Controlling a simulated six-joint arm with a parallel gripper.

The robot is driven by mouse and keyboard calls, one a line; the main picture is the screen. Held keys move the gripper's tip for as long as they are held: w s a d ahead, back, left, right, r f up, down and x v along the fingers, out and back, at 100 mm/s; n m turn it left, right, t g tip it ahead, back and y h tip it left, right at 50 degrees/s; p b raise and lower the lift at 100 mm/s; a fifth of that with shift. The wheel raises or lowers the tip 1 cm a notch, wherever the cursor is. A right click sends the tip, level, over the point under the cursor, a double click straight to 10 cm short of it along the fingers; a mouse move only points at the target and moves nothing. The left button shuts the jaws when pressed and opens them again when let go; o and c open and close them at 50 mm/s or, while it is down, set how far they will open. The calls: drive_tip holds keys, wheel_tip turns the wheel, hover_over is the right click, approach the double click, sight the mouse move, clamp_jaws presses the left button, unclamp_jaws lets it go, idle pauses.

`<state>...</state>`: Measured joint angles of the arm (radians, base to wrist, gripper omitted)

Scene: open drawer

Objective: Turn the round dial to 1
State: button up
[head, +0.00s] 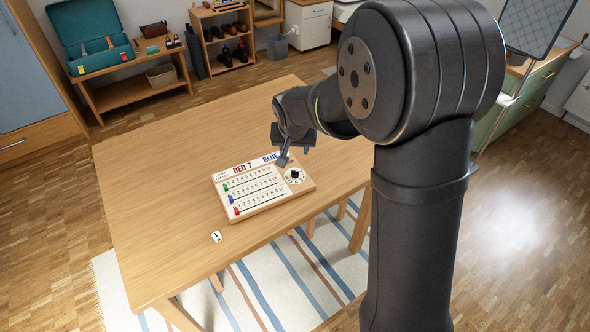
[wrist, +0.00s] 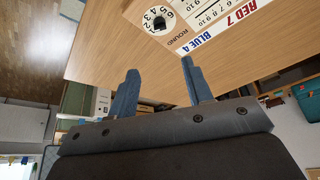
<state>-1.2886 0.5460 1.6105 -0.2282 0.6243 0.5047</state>
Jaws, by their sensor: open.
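The round dial (head: 295,175) is a white disc with a black knob, at the right end of a wooden scoreboard (head: 262,203) on the table. My gripper (head: 284,157) is over the board's back right part, near the dial. In the wrist view my gripper (wrist: 160,67) is open and empty, its two blue-grey fingers apart from the dial.
The board has green (head: 226,187), blue (head: 230,198) and red (head: 236,210) sliders at the left of their number rows, and RED 7 and BLUE labels. A small white piece marked 1 (head: 216,236) lies in front. The wooden table (head: 150,190) is otherwise clear.

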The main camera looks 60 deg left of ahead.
sight(295, 171)
drive_tip(key=x, duration=1.7)
drive_tip(key=shift+s+d, duration=0.1)
drive_tip(key=shift+d, duration=0.05)
drive_tip(key=c, duration=1)
drive_tip(key=shift+f+n, duration=0.1)
drive_tip(key=shift+n, duration=0.4)
drive_tip(key=n+g, duration=0.1)
drive_tip(key=n, duration=0.2)
drive_tip(key=shift+g, duration=0.3)
drive_tip(key=shift+n+g+y, duration=0.3)
drive_tip(key=shift+n+g, duration=0.4)
drive_tip(key=shift+n, duration=1.4)
